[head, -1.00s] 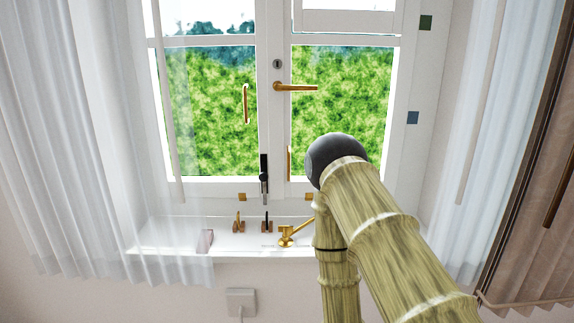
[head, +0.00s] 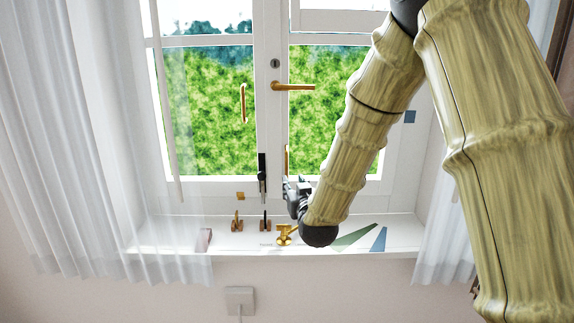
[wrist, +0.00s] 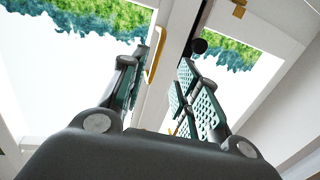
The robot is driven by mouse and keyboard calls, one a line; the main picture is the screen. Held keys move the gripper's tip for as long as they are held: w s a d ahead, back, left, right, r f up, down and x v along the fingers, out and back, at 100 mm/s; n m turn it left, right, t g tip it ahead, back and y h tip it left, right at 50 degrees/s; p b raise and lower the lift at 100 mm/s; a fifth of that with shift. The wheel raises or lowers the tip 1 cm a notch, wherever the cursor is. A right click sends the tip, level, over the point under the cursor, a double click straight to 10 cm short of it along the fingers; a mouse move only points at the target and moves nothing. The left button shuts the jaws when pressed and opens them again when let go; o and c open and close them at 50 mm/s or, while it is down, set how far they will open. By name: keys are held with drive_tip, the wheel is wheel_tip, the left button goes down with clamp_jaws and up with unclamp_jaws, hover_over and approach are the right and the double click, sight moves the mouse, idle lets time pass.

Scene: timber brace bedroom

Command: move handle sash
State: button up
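The window's right sash (head: 330,182) has a brass lever handle (head: 292,86) standing out horizontally below a keyhole plate. The left sash (head: 205,186) carries an upright brass pull (head: 243,102). Both sashes look closed. A short upright brass piece (head: 286,160) shows low on the right sash. My gripper (head: 290,192) is low by the meeting stiles, just above the sill. In the wrist view my gripper (wrist: 160,88) is open, its fingers spread and nothing between the pads. A brass handle (wrist: 157,55) lies beyond the left finger; I cannot tell which one it is.
The white sill (head: 380,246) holds several small brass fittings, including a stay (head: 284,236) close to my wrist. Green (head: 354,238) and blue (head: 379,239) wedges lie to the right. A black bolt (head: 262,172) is on the middle stile. Sheer curtains (head: 90,130) hang at the sides.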

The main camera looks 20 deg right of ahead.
sight(287, 165)
drive_tip(key=shift+t, duration=0.3)
drive_tip(key=w+p, duration=0.1)
drive_tip(key=w, duration=0.2)
drive_tip(key=w+r+p, duration=0.1)
drive_tip(key=w+p, duration=0.1)
drive_tip(key=w, duration=0.2)
drive_tip(key=w+d+r+p, duration=0.1)
drive_tip(key=w, duration=0.3)
drive_tip(key=shift+w+r, duration=0.15)
drive_tip(key=shift+w, duration=0.05)
drive_tip(key=shift+c, duration=0.5)
clamp_jaws()
